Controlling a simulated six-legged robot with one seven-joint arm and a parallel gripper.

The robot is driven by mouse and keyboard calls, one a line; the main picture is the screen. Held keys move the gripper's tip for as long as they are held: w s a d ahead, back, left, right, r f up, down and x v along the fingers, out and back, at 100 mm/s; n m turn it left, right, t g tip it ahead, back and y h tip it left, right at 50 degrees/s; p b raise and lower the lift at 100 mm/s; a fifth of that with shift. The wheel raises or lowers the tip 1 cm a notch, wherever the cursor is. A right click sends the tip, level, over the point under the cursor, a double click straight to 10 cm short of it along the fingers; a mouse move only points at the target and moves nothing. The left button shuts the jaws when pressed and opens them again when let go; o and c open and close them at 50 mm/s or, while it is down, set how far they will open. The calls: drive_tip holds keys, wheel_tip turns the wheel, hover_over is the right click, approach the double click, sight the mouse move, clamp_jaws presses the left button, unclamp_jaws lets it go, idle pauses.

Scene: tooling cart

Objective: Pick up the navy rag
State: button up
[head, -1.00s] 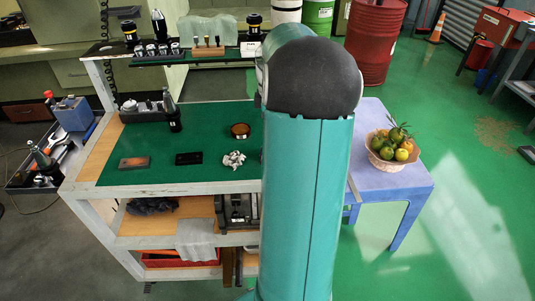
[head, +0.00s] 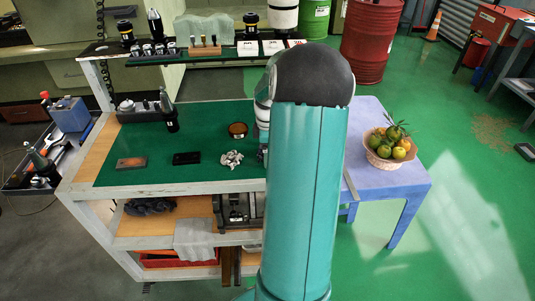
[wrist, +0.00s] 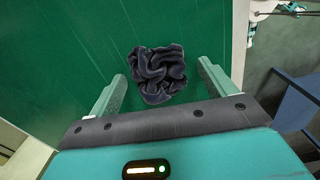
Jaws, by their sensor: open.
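The navy rag (wrist: 158,74) is a crumpled dark cloth lying on the green mat (wrist: 60,70) in the wrist view. My gripper (wrist: 162,71) is open, with one finger at each side of the rag in the picture. Neither finger appears to touch it, and its height above the mat is hard to judge. In the head view my own arm hides the rag and most of the gripper.
A pale crumpled wad (head: 231,158), a black block (head: 187,158) and a round tin (head: 238,130) lie on the mat. A dark cloth (head: 150,206) lies on the lower shelf. A blue table (head: 405,185) with a fruit basket (head: 385,160) stands right of the cart.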

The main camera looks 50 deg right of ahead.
drive_tip(key=c, duration=1.1)
drive_tip(key=shift+o, duration=0.2)
drive_tip(key=shift+r, duration=0.1)
drive_tip(key=shift+r, duration=0.4)
wheel_tip(320, 180, up, 2)
drive_tip(key=shift+r, duration=0.1)
drive_tip(key=s+a+r, duration=0.1)
drive_tip(key=a+r, duration=0.9)
drive_tip(key=a, duration=0.4)
drive_tip(key=shift+s, duration=0.4)
